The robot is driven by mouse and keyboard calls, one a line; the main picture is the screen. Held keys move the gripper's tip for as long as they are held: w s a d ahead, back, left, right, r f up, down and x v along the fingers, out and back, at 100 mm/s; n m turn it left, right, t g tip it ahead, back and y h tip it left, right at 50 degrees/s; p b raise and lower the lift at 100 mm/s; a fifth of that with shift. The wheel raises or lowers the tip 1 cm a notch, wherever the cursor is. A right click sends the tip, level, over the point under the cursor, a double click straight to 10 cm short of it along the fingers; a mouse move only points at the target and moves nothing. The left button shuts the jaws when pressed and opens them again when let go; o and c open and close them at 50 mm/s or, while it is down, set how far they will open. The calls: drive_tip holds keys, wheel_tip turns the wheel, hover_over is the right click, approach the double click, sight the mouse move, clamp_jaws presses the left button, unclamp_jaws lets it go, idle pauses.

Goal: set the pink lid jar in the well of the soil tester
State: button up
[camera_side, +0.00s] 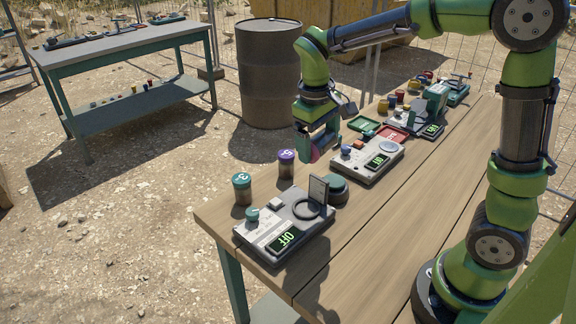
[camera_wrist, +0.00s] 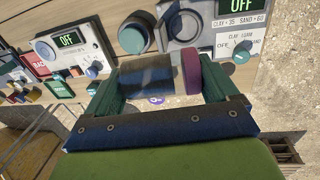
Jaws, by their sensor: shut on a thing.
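My gripper (camera_side: 318,148) is shut on the pink lid jar and holds it in the air beyond the table's far edge. In the wrist view the jar (camera_wrist: 146,77) lies sideways across the jaws, its pink lid (camera_wrist: 192,73) at the right finger. The side view shows only a bit of pink (camera_side: 315,155); the fingers hide the rest. The soil tester (camera_side: 270,222) stands on the table's near end, its screen reading OFF. Its round well (camera_side: 307,208) looks empty, with a grey flap upright beside it. The well's ring (camera_wrist: 181,29) also shows in the wrist view.
A teal-lidded jar marked 3 (camera_side: 242,182) and a purple-lidded jar marked 5 (camera_side: 286,160) stand near the tester. A round teal-topped object (camera_side: 338,188) sits close to the well. Another OFF device (camera_side: 368,158) and red and green trays stand farther along.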

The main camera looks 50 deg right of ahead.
drive_tip(key=s+d+f+m, duration=0.2)
drive_tip(key=s+d+m, duration=0.15)
drive_tip(key=d, duration=0.65)
drive_tip(key=shift+n, duration=0.85)
drive_tip(key=s+d+f, duration=0.3)
drive_tip(key=s+d, duration=0.1)
drive_tip(key=s, duration=0.2)
drive_tip(key=s+d+f, duration=0.3)
drive_tip(key=s+d, duration=0.1)
drive_tip(key=s, duration=0.1)
drive_tip(key=s+d+f, duration=0.4)
drive_tip(key=s+d, duration=0.1)
drive_tip(key=s, duration=0.1)
drive_tip(key=shift+s+f, duration=0.1)
drive_tip(key=shift+s, duration=0.2)
drive_tip(key=shift+w+f+n, duration=0.1)
drive_tip(key=shift+n, duration=0.2)
drive_tip(key=shift+w+d, duration=0.1)
drive_tip(key=shift+d, duration=0.1)
drive_tip(key=shift+n, duration=0.3)
drive_tip(key=w+d, duration=0.3)
drive_tip(key=d, duration=0.1)
drive_tip(key=w+d+f, duration=0.1)
drive_tip(key=w+d, duration=0.2)
drive_tip(key=d, duration=0.2)
drive_tip(key=w+d, duration=0.3)
drive_tip(key=d, duration=0.1)
drive_tip(key=shift+d+f, duration=0.15)
drive_tip(key=shift+f, duration=1.8)
drive_tip(key=shift+f, duration=0.1)
